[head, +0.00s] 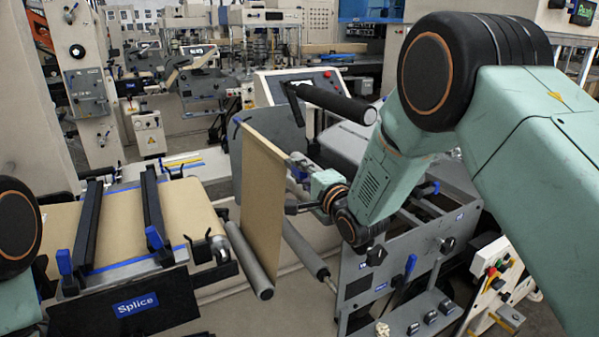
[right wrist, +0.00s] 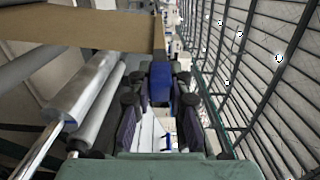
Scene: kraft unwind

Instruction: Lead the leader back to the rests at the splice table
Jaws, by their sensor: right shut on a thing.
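The kraft leader (head: 263,195) is a brown sheet standing nearly upright between the splice table and the grey machine. Its top edge is a thin bar with blue at the ends. My right gripper (head: 297,163) is at the bar's right end. In the right wrist view my right gripper (right wrist: 160,112) is shut on a blue block (right wrist: 160,78), with the kraft sheet (right wrist: 85,27) beyond it. The splice table (head: 136,305) is at left, with kraft under two black bars. Small dark hooks (head: 190,241) stand near its right edge; I cannot tell whether these are the rests. My left gripper is out of view.
A grey roller (head: 248,258) lies along the splice table's right side. Another roller (head: 305,249) lies right of the leader. The grey machine (head: 405,265) with knobs and blue levers stands at right. In the right wrist view a wire fence (right wrist: 265,70) runs along the right.

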